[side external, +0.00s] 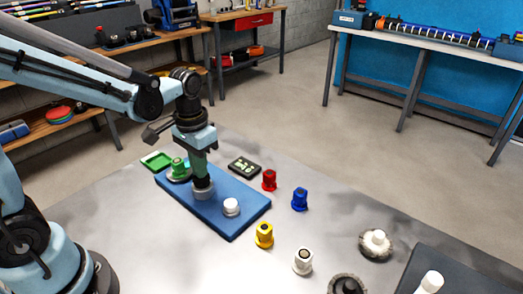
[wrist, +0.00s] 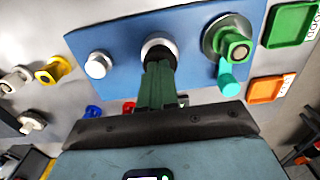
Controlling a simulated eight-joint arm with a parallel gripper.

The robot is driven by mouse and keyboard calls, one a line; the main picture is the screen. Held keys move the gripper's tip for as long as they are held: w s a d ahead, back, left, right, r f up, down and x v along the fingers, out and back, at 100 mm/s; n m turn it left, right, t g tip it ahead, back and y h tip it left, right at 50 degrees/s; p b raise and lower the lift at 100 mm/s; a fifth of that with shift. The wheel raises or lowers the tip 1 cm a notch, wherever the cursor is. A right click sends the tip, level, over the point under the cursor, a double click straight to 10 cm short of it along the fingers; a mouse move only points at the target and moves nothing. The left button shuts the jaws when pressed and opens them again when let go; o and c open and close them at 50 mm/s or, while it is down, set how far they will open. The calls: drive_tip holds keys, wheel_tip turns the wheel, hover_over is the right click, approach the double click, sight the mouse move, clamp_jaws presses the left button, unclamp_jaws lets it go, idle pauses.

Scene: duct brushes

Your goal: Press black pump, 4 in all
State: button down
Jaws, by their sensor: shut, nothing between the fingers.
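The blue board (side external: 236,222) lies on the grey table. The black pump (side external: 203,184) stands in a pale grey collar near the board's middle, and also shows in the wrist view (wrist: 155,48). My gripper (side external: 199,175) points down with its green fingers shut and empty, right over the pump. In the wrist view the fingertips (wrist: 157,66) overlap the pump's black top. They look to be at or touching it, and they hide part of it. I cannot tell how far the pump is pressed down.
On the board are a white knob (side external: 231,206) and a green knob (side external: 178,167) on a round base, with a teal handle (wrist: 228,78). A dark display (side external: 244,166) is behind. Red (side external: 269,180), blue (side external: 299,200), yellow (side external: 264,235) and white (side external: 302,261) pieces stand to the right.

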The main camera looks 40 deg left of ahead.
drive_tip(key=shift+f, duration=0.55)
drive_tip(key=shift+r, duration=1.05)
